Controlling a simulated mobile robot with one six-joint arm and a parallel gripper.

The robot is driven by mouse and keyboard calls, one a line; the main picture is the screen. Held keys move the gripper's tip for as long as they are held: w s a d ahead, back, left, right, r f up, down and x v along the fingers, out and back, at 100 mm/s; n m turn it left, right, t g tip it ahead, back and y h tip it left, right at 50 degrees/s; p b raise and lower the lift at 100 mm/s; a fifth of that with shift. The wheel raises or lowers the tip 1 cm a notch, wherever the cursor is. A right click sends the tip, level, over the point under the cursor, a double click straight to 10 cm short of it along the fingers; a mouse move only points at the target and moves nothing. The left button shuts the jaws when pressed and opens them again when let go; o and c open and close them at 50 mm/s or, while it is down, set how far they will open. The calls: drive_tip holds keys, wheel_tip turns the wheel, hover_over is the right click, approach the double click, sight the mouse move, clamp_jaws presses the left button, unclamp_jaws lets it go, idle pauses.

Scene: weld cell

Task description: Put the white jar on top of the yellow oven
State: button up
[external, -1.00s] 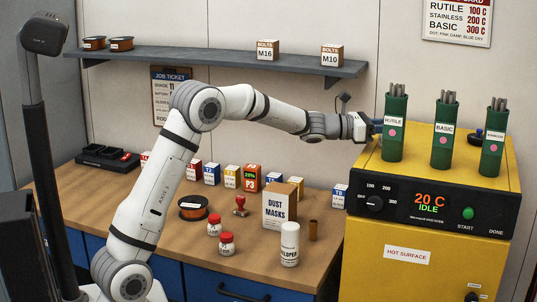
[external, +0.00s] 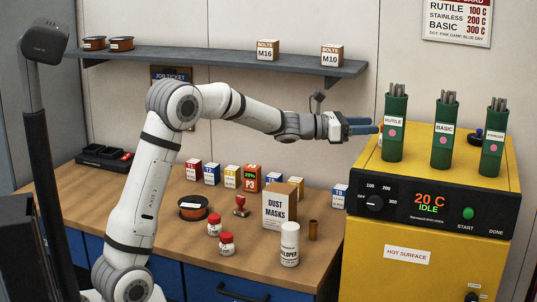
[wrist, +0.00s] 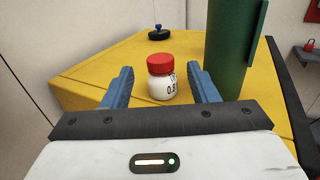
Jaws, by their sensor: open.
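A white jar (wrist: 161,88) with a red lid stands upright on top of the yellow oven (wrist: 85,70) in the wrist view. It lies ahead between the fingertips of my gripper (wrist: 161,68), with a gap on both sides. Two similar white jars with red lids, a rear one (external: 214,227) and a front one (external: 226,246), stand on the bench.
Green canisters labelled RUTILE (external: 394,140), BASIC (external: 443,145) and a third (external: 492,150) stand along the oven's front top. A dark blue-knobbed object (wrist: 159,33) sits at the back. The bench (external: 330,215) holds boxes, a spool and a developer can (external: 290,245). A shelf (external: 210,60) hangs above.

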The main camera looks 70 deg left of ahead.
drive_tip(key=v, duration=0.5)
drive_tip(key=shift+s+a+b, duration=0.1)
drive_tip(key=shift+s+b, duration=0.1)
drive_tip(key=shift+b, duration=0.2)
